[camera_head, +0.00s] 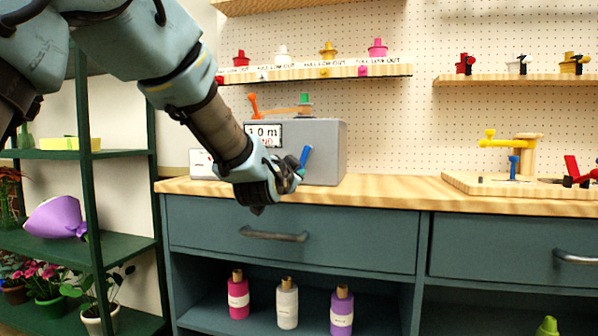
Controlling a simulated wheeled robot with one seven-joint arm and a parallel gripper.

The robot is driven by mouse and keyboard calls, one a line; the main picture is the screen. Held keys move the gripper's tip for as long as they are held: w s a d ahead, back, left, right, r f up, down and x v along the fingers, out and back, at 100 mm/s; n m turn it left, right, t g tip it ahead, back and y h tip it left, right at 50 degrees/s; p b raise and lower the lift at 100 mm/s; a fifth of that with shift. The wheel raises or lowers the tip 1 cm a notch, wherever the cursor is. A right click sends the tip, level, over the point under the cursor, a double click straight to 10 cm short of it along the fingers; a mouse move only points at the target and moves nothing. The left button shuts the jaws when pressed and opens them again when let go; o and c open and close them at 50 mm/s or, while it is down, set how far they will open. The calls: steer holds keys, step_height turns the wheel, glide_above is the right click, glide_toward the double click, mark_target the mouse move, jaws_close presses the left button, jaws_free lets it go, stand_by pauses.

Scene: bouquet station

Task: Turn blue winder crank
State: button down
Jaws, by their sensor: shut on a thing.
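The winder is a grey box (328,150) on the wooden counter, with a white label reading "1.0 m" and a second, partly hidden line in red. Its blue crank (305,156) shows at the lower front as a short blue bar, tilted with its top to the right. My gripper (294,178) is at the front of the box and shut on the lower end of the blue crank. My gripper and wrist hide the crank's hub and part of the box front.
An orange lever (254,105) and a green knob (305,99) stand on top of the box. A wooden board with a yellow-handled stand (522,155) is at right. The counter between is clear. A drawer handle (273,235) sticks out below.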

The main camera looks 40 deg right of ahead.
steer(key=shift+w+a+m, duration=0.1)
steer(key=shift+w+m, duration=0.05)
steer(key=shift+m, duration=0.25)
steer(key=c, duration=0.7)
jaws_free()
steer(key=v, duration=1.1)
steer(key=shift+w, duration=0.1)
